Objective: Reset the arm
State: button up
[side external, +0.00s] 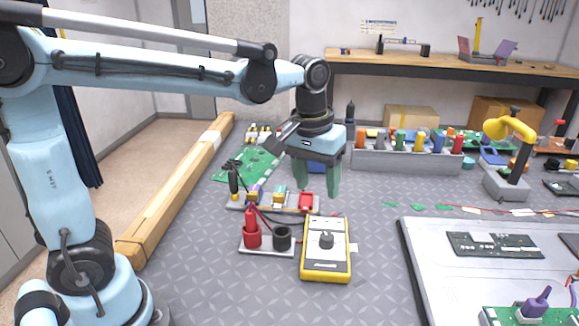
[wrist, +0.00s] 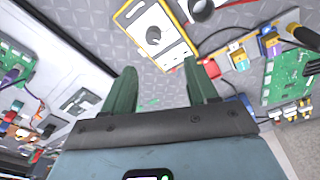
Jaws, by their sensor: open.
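My gripper (side external: 318,180) hangs from my light-blue arm, pointing down over the grey workbench (side external: 370,240). Its two green fingers stand apart with nothing between them. In the wrist view the gripper (wrist: 160,85) is also open and empty, with patterned bench surface showing between the fingers. A yellow and white multimeter (side external: 326,250) lies on the bench in front of and below the gripper. It also shows at the top of the wrist view (wrist: 155,35).
A red holder (side external: 252,232) and a black holder (side external: 282,238) stand left of the multimeter. A grey bin of coloured parts (side external: 405,158) is behind the gripper. A yellow lamp-like stand (side external: 510,150) and a pale tray with circuit boards (side external: 425,265) are at right. Wooden beams (side external: 180,195) edge the left.

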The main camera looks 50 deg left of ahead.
jog(key=s+a+f+m+t, duration=0.3)
jog(key=s+a+t, duration=0.1)
jog(key=s, duration=0.4)
jog(key=shift+s+a+f+m+t, duration=0.2)
jog(key=shift+s+m+t, duration=0.15)
jog(key=shift+t, duration=0.55)
